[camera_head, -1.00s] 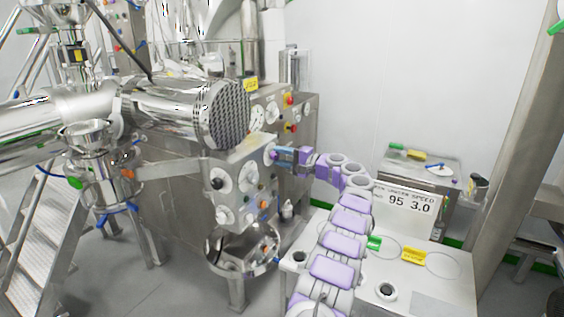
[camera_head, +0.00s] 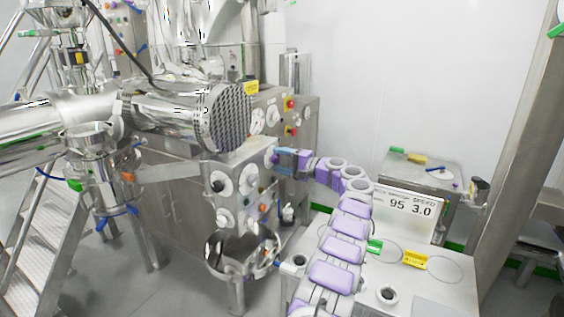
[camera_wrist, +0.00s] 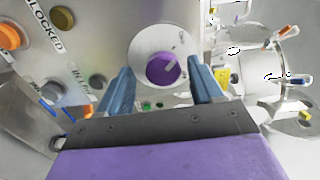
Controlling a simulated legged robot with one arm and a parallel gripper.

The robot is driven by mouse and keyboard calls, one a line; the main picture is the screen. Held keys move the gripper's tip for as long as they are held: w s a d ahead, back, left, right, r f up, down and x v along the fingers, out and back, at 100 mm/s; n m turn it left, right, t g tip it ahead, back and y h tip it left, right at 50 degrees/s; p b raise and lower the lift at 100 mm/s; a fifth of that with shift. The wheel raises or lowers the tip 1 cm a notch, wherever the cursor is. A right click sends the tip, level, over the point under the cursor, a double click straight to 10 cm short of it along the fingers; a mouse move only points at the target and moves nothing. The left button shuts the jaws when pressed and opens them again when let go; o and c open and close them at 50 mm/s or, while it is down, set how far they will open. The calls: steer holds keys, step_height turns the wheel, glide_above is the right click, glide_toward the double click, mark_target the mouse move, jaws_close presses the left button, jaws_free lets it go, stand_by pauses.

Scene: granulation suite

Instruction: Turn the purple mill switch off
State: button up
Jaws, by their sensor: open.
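The purple mill switch (camera_wrist: 162,70) is a round knob on a pale round plate, with a light pointer mark slanting up to the right. It sits on a metal panel in the wrist view, ahead of and between the two blue fingers of my gripper (camera_wrist: 160,88). The gripper is open, and I cannot tell whether either finger touches the knob. In the head view my gripper (camera_head: 274,157) is at the upper right of the control panel, and it mostly hides the purple switch there.
The panel (camera_head: 240,185) carries other dials and buttons. A perforated steel cylinder (camera_head: 225,117) juts out above the panel. A steel bowl (camera_head: 215,258) is below. A display (camera_head: 408,213) stands on the bench (camera_head: 450,293).

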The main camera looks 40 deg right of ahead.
steer(key=shift+r, duration=0.1)
steer(key=p+v, duration=0.2)
steer(key=v, duration=1.5)
steer(key=shift+s, duration=0.2)
steer(key=shift+d, duration=0.1)
